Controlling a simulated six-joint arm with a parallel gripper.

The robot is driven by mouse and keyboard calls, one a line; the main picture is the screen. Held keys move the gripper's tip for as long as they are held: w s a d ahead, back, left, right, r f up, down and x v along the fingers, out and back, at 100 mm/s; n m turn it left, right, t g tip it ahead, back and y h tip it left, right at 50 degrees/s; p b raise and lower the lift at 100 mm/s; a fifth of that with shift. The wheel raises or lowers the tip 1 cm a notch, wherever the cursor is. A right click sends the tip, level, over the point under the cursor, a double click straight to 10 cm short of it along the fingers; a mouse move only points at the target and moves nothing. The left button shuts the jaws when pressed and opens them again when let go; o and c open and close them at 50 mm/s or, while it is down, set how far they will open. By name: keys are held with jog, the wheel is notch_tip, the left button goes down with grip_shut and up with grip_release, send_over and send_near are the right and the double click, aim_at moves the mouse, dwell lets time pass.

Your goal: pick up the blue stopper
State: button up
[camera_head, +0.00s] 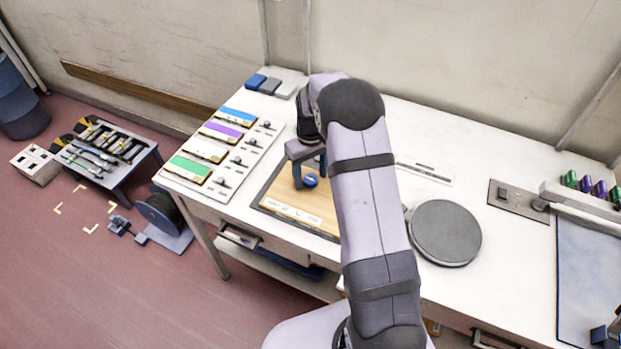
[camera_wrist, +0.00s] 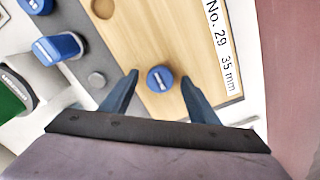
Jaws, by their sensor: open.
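The blue stopper (camera_head: 310,181) is small and round and stands on the wooden board (camera_head: 318,210). In the wrist view the stopper (camera_wrist: 160,79) has a pale mark across its top and sits between my two fingertips, a little beyond them, with clear board on both sides. My gripper (camera_head: 309,176) points down over the board; its fingers (camera_wrist: 159,76) are dark blue, spread apart and empty. I cannot tell how high the tips are above the board. My arm hides part of the board in the head view.
A white panel with coloured blocks (camera_head: 231,137) lies left of the board. A round grey plate (camera_head: 445,232) lies to the right. A printed label (camera_wrist: 221,50) lies along the board's edge.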

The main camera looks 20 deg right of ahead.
jog(key=shift+f, duration=0.1)
jog(key=shift+c, duration=0.3)
jog(key=c, duration=1.1)
jog(key=shift+o, duration=0.2)
notch_tip(320, 180, up, 10)
jog(key=b, duration=0.2)
jog(key=shift+b, duration=0.4)
jog(key=shift+r, duration=0.25)
notch_tip(320, 180, up, 5)
jog(key=p, duration=0.5)
send_over(311, 179)
jog(key=shift+f, duration=0.2)
